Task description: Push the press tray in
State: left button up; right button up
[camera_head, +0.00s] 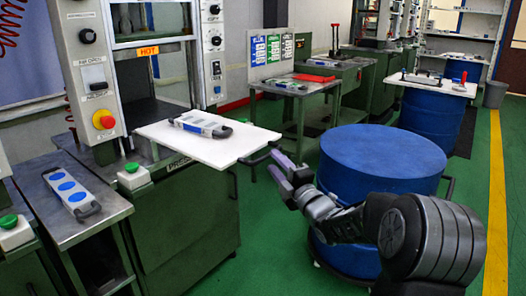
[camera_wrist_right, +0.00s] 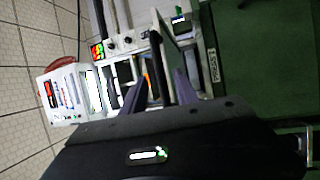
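The press tray (camera_head: 225,154) is a white flat board pulled out of the front of the press, with a grey and blue mould (camera_head: 201,126) lying on it. A dark handle (camera_head: 262,155) shows at its right edge. My right gripper (camera_head: 279,168) is just right of that handle, its purple fingers pointing toward the tray. My left gripper is not in view.
The green press (camera_head: 185,220) has a dark opening behind the tray. A second mould with blue ovals (camera_head: 68,190) lies on the metal table at left. A blue drum (camera_head: 380,155) stands close behind my right arm. Green floor is free toward the front.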

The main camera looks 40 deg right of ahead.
jog(key=shift+w, duration=0.1)
jog(key=w+r, duration=0.1)
jog(key=w, duration=0.6)
jog(key=shift+w+d+r, duration=0.15)
jog(key=shift+w+d, duration=0.1)
jog(key=shift+d, duration=0.15)
jog(key=shift+r, duration=0.1)
jog(key=c, duration=0.8)
